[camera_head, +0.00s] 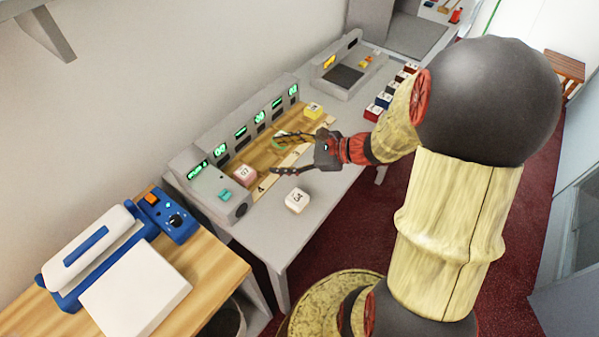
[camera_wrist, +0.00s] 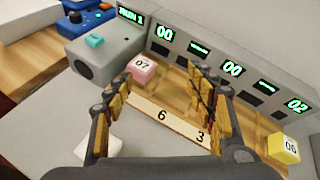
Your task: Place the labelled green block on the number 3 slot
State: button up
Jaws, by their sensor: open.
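My gripper (camera_head: 277,156) is open over the slot board, its fingers spread and nothing seen between them in the wrist view (camera_wrist: 160,82). The wooden board has a pale strip with a 6 (camera_wrist: 161,115) and the number 3 label (camera_wrist: 201,137). The right finger is in front of the area behind the 3 and partly hides that slot. I cannot make out a labelled green block in either view. A greenish patch shows beside the far finger in the head view, too small to identify. A small teal piece (camera_head: 225,195) sits on the console's near end.
A pink block (camera_head: 244,174) marked 07 and a yellow block (camera_head: 313,110) stand on the board. A white block (camera_head: 297,200) stands on the grey counter in front. Several coloured blocks (camera_head: 384,101) line the counter's far right. The console (camera_head: 240,130) with green displays walls the back.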

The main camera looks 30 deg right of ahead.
jog(key=s+a+r+n+g+h, duration=0.1)
jog(key=s+a+r+n+g, duration=0.45)
jog(key=s+a+n, duration=0.55)
jog(key=s+d+r+n+t+h, duration=0.1)
jog(key=s+d+r+n+h, duration=0.4)
jog(key=n, duration=0.8)
notch_tip(320, 180, up, 2)
jog(key=s+h, duration=0.2)
jog(key=shift+s+d+h, duration=0.15)
jog(key=shift+h, duration=0.15)
jog(key=shift+t, duration=0.25)
jog(key=c, duration=0.3)
